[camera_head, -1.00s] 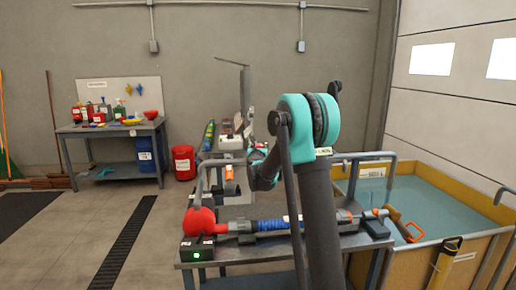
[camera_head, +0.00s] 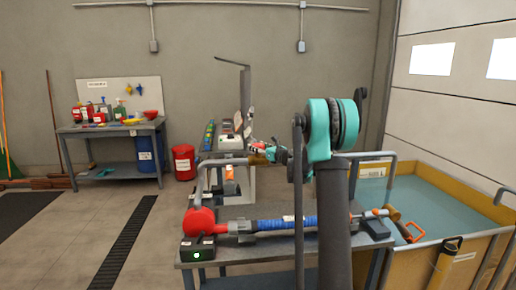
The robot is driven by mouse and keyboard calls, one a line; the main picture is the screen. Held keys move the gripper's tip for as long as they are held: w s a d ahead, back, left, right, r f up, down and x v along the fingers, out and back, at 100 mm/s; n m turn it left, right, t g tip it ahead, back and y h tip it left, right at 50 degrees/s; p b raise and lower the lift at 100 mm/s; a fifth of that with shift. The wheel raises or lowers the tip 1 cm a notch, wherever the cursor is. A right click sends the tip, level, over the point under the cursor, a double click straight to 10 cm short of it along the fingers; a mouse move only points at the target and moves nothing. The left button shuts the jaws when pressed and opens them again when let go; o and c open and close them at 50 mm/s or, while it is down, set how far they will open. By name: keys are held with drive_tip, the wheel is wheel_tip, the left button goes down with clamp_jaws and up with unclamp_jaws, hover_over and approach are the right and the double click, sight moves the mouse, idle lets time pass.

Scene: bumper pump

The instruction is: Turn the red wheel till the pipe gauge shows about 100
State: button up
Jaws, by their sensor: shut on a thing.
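My arm's teal elbow stands in front of the bench, and its wrist reaches back over the far part. My gripper (camera_head: 260,156) shows very small at the wrist's left end, shut beside a brownish patch. What it grips is too small to make out. A small red patch (camera_head: 274,140) shows by the wrist; I cannot tell if it is the red wheel. No gauge dial is readable.
The metal bench (camera_head: 265,256) holds a red rounded pump body (camera_head: 199,222), a blue-wrapped pipe (camera_head: 274,224) and a black box with a green light (camera_head: 197,250). A water-filled yellow tank (camera_head: 475,268) stands right. Open floor lies left.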

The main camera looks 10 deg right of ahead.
drive_tip(key=shift+n+g+y, duration=1)
drive_tip(key=shift+n+y, duration=0.1)
drive_tip(key=shift+y, duration=0.5)
drive_tip(key=o, duration=1.2)
drive_tip(key=shift+d, duration=0.1)
drive_tip(key=v, duration=1.2)
drive_tip(key=shift+r, duration=0.2)
